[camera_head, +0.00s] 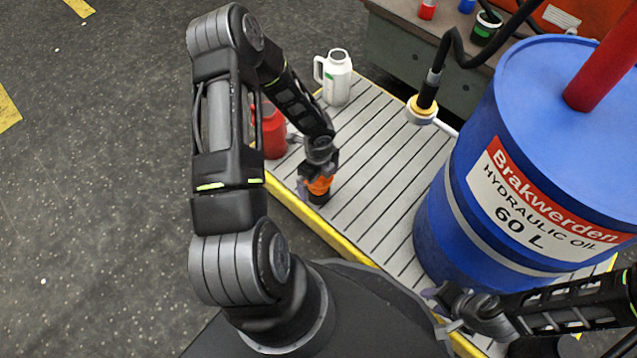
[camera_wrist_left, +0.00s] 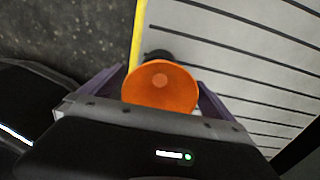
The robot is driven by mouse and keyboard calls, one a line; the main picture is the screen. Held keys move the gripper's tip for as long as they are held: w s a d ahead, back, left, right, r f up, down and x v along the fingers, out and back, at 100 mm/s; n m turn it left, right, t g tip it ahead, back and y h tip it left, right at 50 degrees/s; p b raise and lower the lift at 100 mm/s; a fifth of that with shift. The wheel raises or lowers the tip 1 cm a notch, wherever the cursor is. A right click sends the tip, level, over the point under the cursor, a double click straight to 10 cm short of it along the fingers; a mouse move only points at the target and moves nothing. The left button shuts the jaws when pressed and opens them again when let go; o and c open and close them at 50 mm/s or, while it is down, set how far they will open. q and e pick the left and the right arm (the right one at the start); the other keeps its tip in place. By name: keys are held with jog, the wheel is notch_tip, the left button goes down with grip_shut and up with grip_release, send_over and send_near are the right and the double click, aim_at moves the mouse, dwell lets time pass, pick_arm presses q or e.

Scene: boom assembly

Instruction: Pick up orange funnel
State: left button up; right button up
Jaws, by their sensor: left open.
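The orange funnel (camera_head: 319,185) is on the slatted grey platform, near its yellow edge, with a dark part at its lower end. My left gripper (camera_head: 316,190) is over it, with its fingers on either side. In the left wrist view the funnel's round orange mouth (camera_wrist_left: 160,87) faces the camera between the two open purple-grey fingers (camera_wrist_left: 160,92). I cannot tell whether the fingers touch it. My right gripper (camera_head: 447,308) is at the lower right, in front of the blue drum, with its fingers apart and nothing visible between them.
A red container (camera_head: 274,132) stands behind my left wrist. A white jug (camera_head: 337,78) stands further back on the platform (camera_head: 385,150). A big blue hydraulic oil drum (camera_head: 455,235) fills the right side. A black hose with a nozzle (camera_head: 424,105) hangs over the platform.

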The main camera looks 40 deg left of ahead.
pick_arm(q)
jog(key=shift+c, duration=0.3)
jog(key=c, duration=1.4)
